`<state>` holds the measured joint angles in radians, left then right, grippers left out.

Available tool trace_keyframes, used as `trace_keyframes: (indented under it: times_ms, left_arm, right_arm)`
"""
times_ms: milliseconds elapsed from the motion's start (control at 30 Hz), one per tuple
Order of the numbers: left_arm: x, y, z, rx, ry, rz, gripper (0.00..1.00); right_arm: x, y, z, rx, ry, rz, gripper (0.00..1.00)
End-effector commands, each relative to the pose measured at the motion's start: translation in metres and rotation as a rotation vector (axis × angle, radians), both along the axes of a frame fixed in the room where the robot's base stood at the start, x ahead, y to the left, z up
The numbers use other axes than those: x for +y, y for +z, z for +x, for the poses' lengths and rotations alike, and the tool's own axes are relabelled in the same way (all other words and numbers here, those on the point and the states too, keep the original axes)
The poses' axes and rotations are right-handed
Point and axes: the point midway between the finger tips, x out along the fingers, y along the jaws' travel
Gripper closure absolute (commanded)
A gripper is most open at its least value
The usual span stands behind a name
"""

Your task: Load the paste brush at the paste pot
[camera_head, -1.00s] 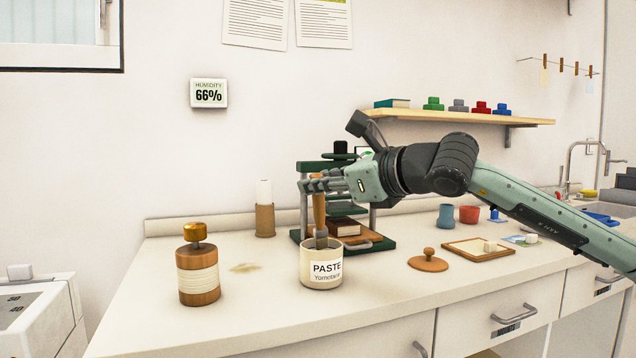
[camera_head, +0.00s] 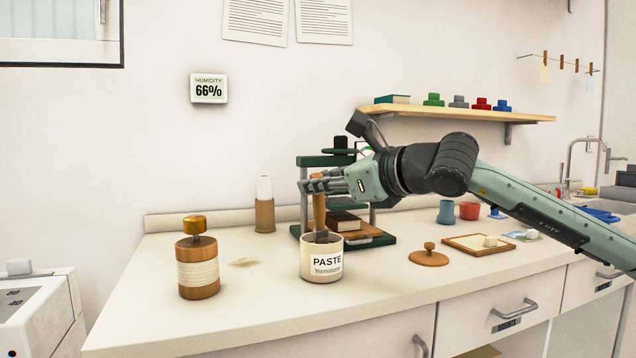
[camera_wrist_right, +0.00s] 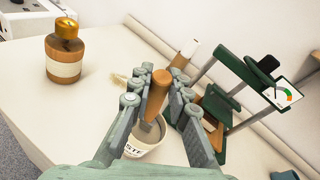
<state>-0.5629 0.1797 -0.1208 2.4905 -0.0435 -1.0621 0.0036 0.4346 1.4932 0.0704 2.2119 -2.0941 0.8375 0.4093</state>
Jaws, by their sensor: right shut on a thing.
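The paste pot (camera_head: 321,268) is a cream cylinder labelled "PASTE" standing on the counter; in the right wrist view its rim (camera_wrist_right: 136,151) shows below the fingers. The paste brush has a brown wooden handle (camera_head: 319,208) and stands upright with its lower end inside the pot's mouth. Its bristle tips are hidden by the pot wall. My right gripper (camera_head: 318,184) is shut on the upper handle, above the pot. In the right wrist view the handle (camera_wrist_right: 157,92) sits between the two fingers. My left gripper is not in view.
A wooden bottle with a brass cap (camera_head: 197,265) stands left of the pot. A green press (camera_head: 325,161) stands close behind it. A round wooden lid (camera_head: 429,257) and a framed board (camera_head: 462,250) lie to the right. The front of the counter (camera_head: 260,325) is clear.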

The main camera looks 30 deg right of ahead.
Motion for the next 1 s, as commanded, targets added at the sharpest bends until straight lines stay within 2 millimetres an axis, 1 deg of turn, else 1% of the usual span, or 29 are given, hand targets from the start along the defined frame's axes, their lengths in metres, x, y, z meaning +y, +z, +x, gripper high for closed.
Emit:
trace_keyframes:
  times_ms: [467, 1000]
  left_arm:
    - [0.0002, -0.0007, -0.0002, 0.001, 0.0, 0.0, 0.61]
    - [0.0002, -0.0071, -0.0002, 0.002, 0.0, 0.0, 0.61]
  right_arm:
    - [-0.0001, -0.0002, 0.0, 0.0, 0.0, 0.0, 1.0]
    - [0.0, -0.0066, 0.0, -0.001, 0.0, 0.0, 1.0]
